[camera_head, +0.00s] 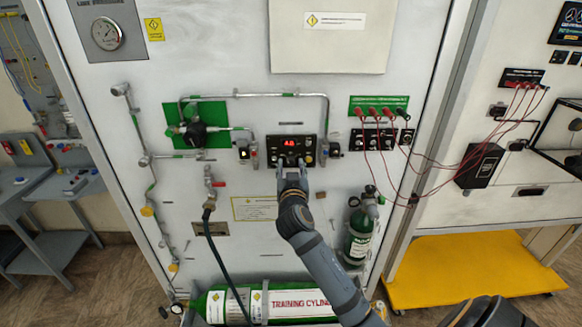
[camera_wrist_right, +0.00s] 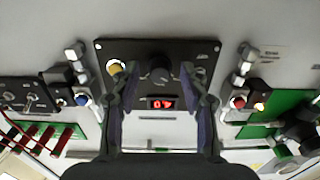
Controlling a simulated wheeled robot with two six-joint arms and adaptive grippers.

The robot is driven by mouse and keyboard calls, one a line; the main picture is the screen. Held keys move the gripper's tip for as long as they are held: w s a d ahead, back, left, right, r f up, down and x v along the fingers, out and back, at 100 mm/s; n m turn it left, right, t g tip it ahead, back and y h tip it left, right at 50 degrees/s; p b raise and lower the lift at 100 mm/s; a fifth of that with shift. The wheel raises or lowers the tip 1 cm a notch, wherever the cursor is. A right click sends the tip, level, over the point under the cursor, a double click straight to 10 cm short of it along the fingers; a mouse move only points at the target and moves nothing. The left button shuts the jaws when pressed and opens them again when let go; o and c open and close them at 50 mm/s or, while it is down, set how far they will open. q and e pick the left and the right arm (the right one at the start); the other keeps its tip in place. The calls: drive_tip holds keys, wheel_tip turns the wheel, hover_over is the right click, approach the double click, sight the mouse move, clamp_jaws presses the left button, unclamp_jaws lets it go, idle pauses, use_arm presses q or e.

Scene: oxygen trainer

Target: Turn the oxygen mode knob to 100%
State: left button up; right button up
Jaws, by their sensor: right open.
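The black oxygen control panel (camera_head: 268,146) is on the white wall board, with a red lit display (camera_head: 289,143). My right gripper (camera_head: 291,163) is at the panel's lower edge and hides part of it. In the right wrist view the panel (camera_wrist_right: 135,48) appears upside down. A dark round knob (camera_wrist_right: 160,73) sits between the two open fingers of my right gripper (camera_wrist_right: 159,76), and its pointer setting is too dark to read. Whether the fingers touch the knob I cannot tell. The display (camera_wrist_right: 161,103) and a yellow knob (camera_wrist_right: 117,66) are beside it. My left gripper does not show.
Silver fittings with coloured buttons flank the panel (camera_wrist_right: 82,100). A green plate with a regulator (camera_head: 195,128) is to the left. Red leads (camera_head: 385,115) hang at the right. A small green cylinder (camera_head: 360,235) and a large training cylinder (camera_head: 290,303) are below.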

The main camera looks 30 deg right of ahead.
drive_tip(key=shift+c, duration=0.2)
clamp_jaws()
drive_tip(key=shift+f+m+b, duration=0.2)
drive_tip(key=shift+m+b, duration=0.2)
drive_tip(key=shift+b, duration=0.4)
drive_tip(key=m+b, duration=0.6)
drive_tip(key=b, duration=0.2)
drive_tip(key=shift+m+b, duration=0.3)
drive_tip(key=shift+r+m+b, duration=0.15)
drive_tip(key=shift+m+b, duration=1.65)
drive_tip(key=shift+o, duration=0.2)
unclamp_jaws()
